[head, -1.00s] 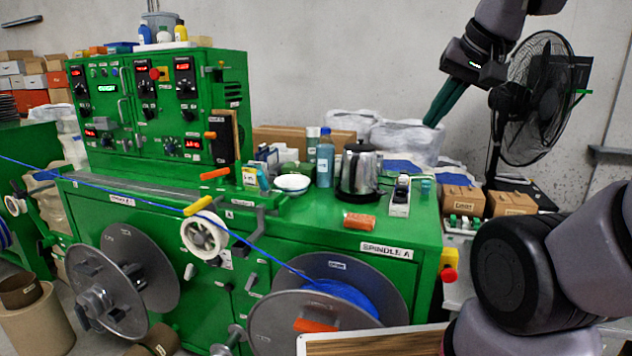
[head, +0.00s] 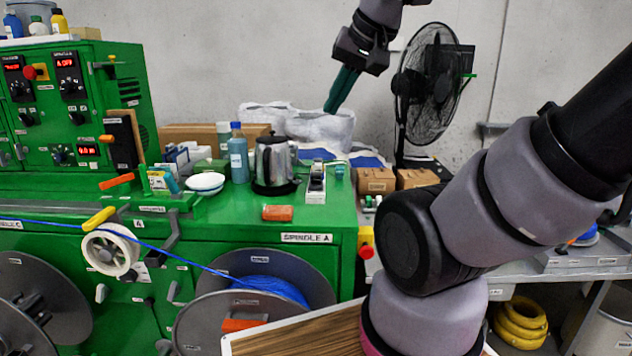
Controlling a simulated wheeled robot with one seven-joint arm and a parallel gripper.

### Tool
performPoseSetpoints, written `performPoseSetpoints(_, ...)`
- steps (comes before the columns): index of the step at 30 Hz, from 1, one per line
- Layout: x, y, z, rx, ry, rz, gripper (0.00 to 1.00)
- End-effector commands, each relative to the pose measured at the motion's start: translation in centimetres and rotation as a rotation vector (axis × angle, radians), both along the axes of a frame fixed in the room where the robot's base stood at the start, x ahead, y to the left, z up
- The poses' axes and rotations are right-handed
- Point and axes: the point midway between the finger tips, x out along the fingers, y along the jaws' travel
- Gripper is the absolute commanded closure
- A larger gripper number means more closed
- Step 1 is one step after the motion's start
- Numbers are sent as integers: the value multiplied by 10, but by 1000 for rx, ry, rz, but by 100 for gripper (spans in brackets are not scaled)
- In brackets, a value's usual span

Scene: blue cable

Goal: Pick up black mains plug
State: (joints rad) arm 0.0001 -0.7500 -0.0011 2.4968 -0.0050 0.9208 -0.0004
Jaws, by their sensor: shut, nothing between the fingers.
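My gripper (head: 342,91) hangs in the air at the upper middle of the head view, its dark green fingers together and pointing down. It is empty and well above the green bench top (head: 335,215). A small white block with dark parts on top (head: 316,186) stands on the bench right of the steel kettle (head: 273,163). The dark part may be the black mains plug, but it is too small to tell. No other clear black plug shows.
A blue bottle (head: 238,155), a white bowl (head: 205,182) and an orange block (head: 277,213) are on the bench. A black fan (head: 431,83) stands behind at right. Cardboard boxes (head: 376,181) sit beyond the bench's right end. Blue cable (head: 180,258) runs across the machine's front.

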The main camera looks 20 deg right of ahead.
Motion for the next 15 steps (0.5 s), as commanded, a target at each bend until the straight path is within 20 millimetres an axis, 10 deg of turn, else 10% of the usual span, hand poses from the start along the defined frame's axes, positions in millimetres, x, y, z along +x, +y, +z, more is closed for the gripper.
performPoseSetpoints(15, 0, 0, 0, 0, 0, 0, 92)
